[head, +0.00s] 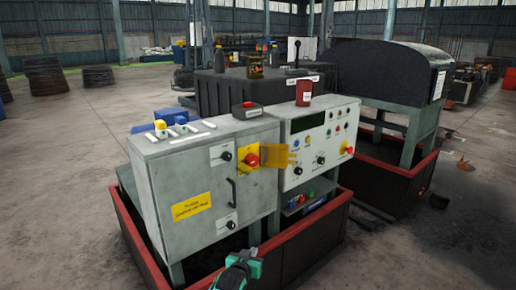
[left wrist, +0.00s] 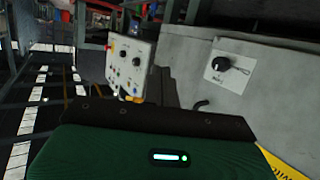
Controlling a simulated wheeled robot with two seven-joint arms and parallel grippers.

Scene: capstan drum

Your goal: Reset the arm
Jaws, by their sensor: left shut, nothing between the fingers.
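My left gripper (head: 243,263) shows at the bottom middle of the head view, green and dark, in front of the red-rimmed base of the grey cabinet. It is shut and empty, low and apart from the cabinet front. In the left wrist view its green housing (left wrist: 110,155) fills the bottom, with a small lit strip. My right gripper is in neither view.
A grey cabinet (head: 190,225) carries a red knob on a yellow plate (head: 250,158), black knobs and a handle. A white control panel (head: 310,172) adjoins it. A red-rimmed tray (head: 300,240) surrounds the base. The concrete floor (head: 60,190) at left is clear.

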